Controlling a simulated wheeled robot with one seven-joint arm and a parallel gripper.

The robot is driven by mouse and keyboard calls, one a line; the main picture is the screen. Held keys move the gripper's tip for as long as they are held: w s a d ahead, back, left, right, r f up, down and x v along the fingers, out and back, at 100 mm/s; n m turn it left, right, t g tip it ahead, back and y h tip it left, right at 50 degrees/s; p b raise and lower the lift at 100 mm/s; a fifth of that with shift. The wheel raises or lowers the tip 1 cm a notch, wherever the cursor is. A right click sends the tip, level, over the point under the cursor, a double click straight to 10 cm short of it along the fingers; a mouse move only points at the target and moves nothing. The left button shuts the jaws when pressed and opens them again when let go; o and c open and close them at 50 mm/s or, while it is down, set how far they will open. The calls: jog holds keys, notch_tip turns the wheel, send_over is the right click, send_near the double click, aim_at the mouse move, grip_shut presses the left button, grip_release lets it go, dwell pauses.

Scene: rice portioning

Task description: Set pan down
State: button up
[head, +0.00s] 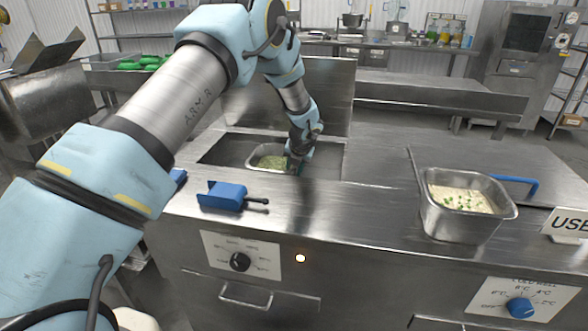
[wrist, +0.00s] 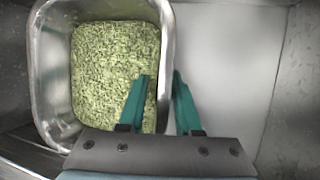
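A steel pan (head: 252,151) of greenish grain sits inside the sunken well of the counter. In the wrist view the pan (wrist: 47,75) fills the upper left, with the green grain (wrist: 110,65) spread inside. My gripper (head: 297,163) reaches down at the pan's right side. In the wrist view the teal fingers of my gripper (wrist: 163,78) straddle the pan's right wall, one inside over the grain, one outside. They stand apart, wider than the rim between them. Finger contact with the wall is not clear. The pan's underside is hidden.
A second steel pan (head: 462,226) with pale, green-flecked food stands on the right counter, by a blue handle (head: 517,182). A blue tool (head: 222,196) lies at the front edge. The well floor (wrist: 230,60) right of the pan is bare. A raised panel (head: 325,95) stands behind.

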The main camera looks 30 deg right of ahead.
jog(key=shift+o, duration=0.9)
jog(key=shift+r, duration=0.1)
